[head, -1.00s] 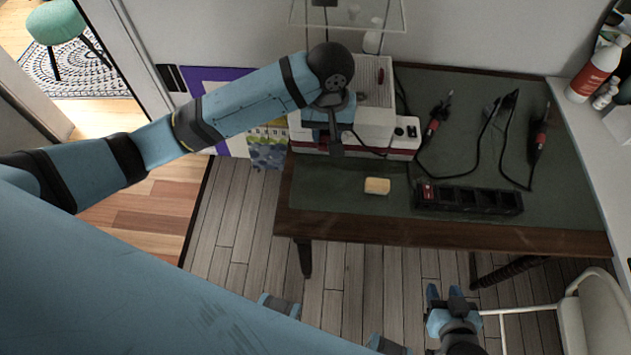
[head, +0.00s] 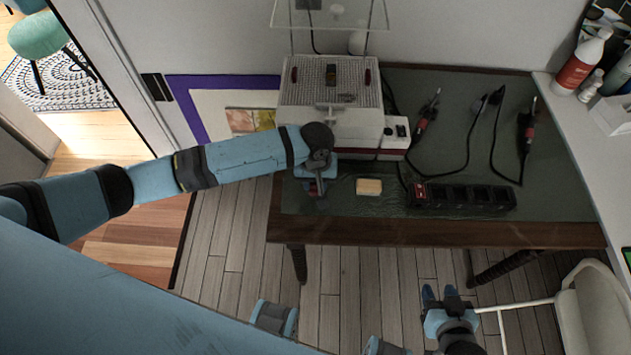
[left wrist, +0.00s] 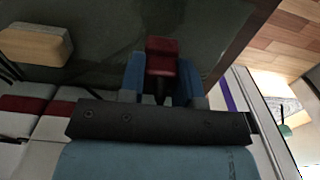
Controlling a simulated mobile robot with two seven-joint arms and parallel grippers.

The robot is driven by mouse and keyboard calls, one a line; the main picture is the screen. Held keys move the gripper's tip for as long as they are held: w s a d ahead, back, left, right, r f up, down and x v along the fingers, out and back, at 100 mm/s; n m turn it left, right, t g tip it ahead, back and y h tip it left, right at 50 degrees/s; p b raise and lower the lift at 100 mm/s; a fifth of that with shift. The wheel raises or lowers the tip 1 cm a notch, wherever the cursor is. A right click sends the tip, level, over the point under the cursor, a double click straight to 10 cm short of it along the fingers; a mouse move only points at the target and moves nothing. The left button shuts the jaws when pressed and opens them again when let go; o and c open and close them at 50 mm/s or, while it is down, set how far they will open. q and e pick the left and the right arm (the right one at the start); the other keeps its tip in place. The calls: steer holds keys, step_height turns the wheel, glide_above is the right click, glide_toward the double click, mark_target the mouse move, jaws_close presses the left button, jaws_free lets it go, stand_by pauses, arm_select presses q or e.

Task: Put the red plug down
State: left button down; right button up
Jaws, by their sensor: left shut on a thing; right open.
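The red plug (left wrist: 161,66) shows in the left wrist view between the blue fingers of my left gripper (left wrist: 162,78), which is shut on it. In the head view my left gripper (head: 314,186) is over the left front part of the table (head: 340,204), left of the sponge. The plug is small there, and I cannot tell whether it touches the table top. My right gripper (head: 441,294) is open and empty, low in front of the table.
A yellow sponge (head: 369,187) lies right of my left gripper; it also shows in the left wrist view (left wrist: 35,45). A black power strip (head: 460,196) lies further right. A white and red machine (head: 335,105) stands behind. Soldering irons with cables (head: 428,118) lie at the back right.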

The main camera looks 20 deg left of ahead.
arm_select(q)
steer(key=shift+f, duration=0.35)
steer(key=shift+f, duration=0.1)
steer(key=shift+f, duration=0.15)
steer(key=shift+f+p, duration=0.25)
steer(key=shift+p, duration=0.05)
steer(key=shift+f, duration=0.1)
steer(key=c, duration=0.8)
jaws_free()
